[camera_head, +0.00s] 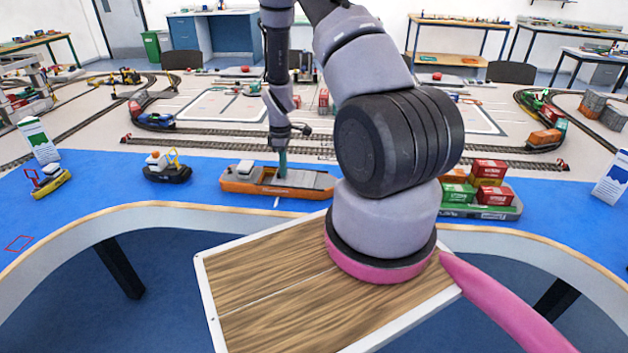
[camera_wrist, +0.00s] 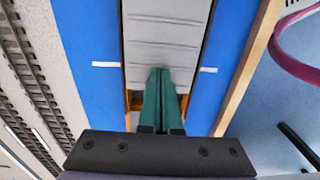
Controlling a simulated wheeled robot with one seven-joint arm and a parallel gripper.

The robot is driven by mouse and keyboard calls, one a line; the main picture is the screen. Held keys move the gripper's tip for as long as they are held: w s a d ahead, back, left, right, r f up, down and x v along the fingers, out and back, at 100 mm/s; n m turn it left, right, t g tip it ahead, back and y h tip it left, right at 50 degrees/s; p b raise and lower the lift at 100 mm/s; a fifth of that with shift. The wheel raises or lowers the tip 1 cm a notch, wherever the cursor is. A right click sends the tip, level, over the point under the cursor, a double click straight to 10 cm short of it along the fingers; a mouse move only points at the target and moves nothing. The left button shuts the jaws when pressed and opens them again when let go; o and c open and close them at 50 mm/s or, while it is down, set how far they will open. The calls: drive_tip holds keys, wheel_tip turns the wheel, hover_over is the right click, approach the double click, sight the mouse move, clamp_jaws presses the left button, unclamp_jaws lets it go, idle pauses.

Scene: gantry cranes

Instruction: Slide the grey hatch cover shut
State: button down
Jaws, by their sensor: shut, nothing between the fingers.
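The grey hatch cover (camera_head: 312,180) lies on the orange-hulled ship (camera_head: 246,187), on the right part of its deck. In the wrist view the ribbed cover (camera_wrist: 165,38) fills the top middle between the ship's sides. My gripper (camera_head: 282,170) points down at the ship, just left of the cover in the head view. Its green fingers (camera_wrist: 161,72) are shut together and empty. Their tips are at the cover's near edge in the wrist view; I cannot tell whether they touch it. Brown-orange hull shows on both sides of the fingers, which hide part of the hold.
A dark tugboat (camera_head: 167,170) sits left on the blue water surface, and a container ship (camera_head: 480,206) sits right, partly behind my arm. Rails (camera_head: 230,132) run behind. White marks (camera_wrist: 106,64) flank the ship. A wooden-topped panel (camera_head: 270,290) is in front.

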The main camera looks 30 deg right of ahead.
drive_tip(key=shift+w+a, duration=0.75)
drive_tip(key=shift+a, duration=0.3)
drive_tip(key=shift+w+a, duration=0.75)
drive_tip(key=shift+a, duration=0.25)
drive_tip(key=shift+s+d+r, duration=0.2)
drive_tip(key=shift+s+d, duration=0.2)
drive_tip(key=shift+d, duration=0.1)
wheel_tip(320, 180, up, 10)
drive_tip(key=s+a+r+m+t, duration=0.15)
drive_tip(key=s+r+m, duration=0.25)
drive_tip(key=r, duration=0.9)
drive_tip(key=s+r+m+t, duration=0.2)
drive_tip(key=s+r+m, duration=0.15)
drive_tip(key=r, duration=0.85)
drive_tip(key=s+a+r+m+t+y, duration=0.1)
drive_tip(key=s+r+m+t, duration=0.1)
drive_tip(key=s+r, duration=0.4)
drive_tip(key=s+r+m+t+y, duration=0.1)
drive_tip(key=s+r+m, duration=0.4)
drive_tip(key=s, duration=0.8)
drive_tip(key=shift+s+a+r+t, duration=0.2)
drive_tip(key=shift+a+r+t, duration=0.15)
drive_tip(key=shift+r, duration=0.6)
